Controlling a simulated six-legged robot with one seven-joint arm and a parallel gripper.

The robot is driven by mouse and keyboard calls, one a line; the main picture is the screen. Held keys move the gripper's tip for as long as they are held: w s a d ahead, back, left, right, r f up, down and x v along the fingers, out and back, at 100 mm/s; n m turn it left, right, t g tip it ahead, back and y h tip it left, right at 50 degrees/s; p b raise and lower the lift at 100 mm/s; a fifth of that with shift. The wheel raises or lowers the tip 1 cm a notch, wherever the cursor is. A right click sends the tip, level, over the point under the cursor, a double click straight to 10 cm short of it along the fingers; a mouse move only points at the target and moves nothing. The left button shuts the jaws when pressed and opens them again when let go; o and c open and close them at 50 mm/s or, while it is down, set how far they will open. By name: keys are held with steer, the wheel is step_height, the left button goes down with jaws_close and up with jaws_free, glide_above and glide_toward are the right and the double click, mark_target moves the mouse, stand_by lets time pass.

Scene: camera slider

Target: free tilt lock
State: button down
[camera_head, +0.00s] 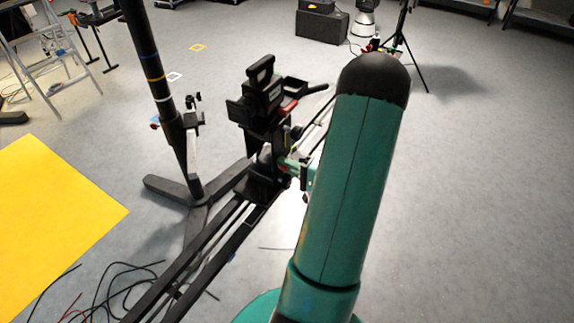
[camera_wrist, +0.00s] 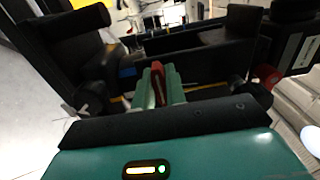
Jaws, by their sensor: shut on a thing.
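The camera rig (camera_head: 262,100), black with a top handle, stands on its mount at the far end of the slider rails (camera_head: 215,245). My gripper (camera_wrist: 158,74) is shut on a small red lever (camera_wrist: 157,80), which shows between its green fingers in the wrist view. Black parts of the mount (camera_wrist: 190,45) lie just beyond the fingertips. In the head view my gripper (camera_head: 299,168) is at the right side of the mount, partly hidden by my arm. The lever's far end is hidden, and I cannot tell its lock state.
A second red knob (camera_wrist: 268,77) sits right of the fingers in the wrist view. A black stand (camera_head: 165,95) with splayed feet is left of the rig. Loose cables (camera_head: 95,290) lie near a yellow mat (camera_head: 50,220). Floor at the right is clear.

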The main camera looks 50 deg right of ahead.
steer(key=c, duration=1.4)
jaws_free()
steer(key=shift+c, duration=0.2)
steer(key=s+d, duration=0.1)
steer(key=s, duration=1.2)
steer(key=shift+s, duration=0.4)
steer(key=shift+d, duration=0.1)
